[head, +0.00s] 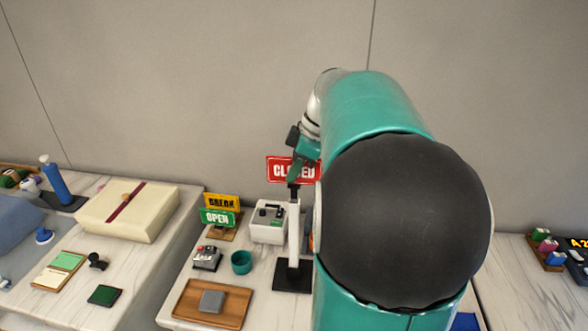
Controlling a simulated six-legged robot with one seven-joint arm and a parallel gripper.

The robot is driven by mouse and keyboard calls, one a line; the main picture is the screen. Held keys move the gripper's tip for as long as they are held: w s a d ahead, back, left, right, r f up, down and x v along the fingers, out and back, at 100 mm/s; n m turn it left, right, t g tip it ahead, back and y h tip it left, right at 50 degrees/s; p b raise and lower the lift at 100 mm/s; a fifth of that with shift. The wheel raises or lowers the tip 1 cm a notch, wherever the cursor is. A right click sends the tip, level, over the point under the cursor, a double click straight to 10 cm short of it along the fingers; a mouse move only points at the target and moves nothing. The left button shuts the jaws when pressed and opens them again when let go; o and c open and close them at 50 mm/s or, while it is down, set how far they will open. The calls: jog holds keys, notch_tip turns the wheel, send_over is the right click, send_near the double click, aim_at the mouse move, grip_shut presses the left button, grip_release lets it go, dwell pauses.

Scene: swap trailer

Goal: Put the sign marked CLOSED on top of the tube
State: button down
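The red sign marked CLOSED (283,164) is upright above the white tube (294,232), which stands on a black base (292,276). A short dark piece shows between the sign and the tube's top; I cannot tell whether it sits in the tube or only lines up with it. My gripper (297,168) is at the sign, with a dark finger across its front, and looks shut on it. My arm hides the sign's right end and the space to the right of the tube.
A yellow BREAK sign (222,201) and a green OPEN sign (217,217) stand left of the tube. A white device (268,222), a teal cup (241,262) and a wooden tray (236,306) are close by. A cream box (150,215) stands further left.

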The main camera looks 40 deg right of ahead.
aim_at(295, 184)
jog(key=shift+f, duration=0.55)
dwell(0.6)
jog(key=shift+f, duration=0.25)
jog(key=shift+f, duration=0.8)
dwell(0.7)
jog(key=shift+f, duration=0.3)
jog(key=shift+f, duration=0.25)
dwell(0.5)
jog(key=c, duration=1)
grip_release()
jog(key=shift+o, duration=0.2)
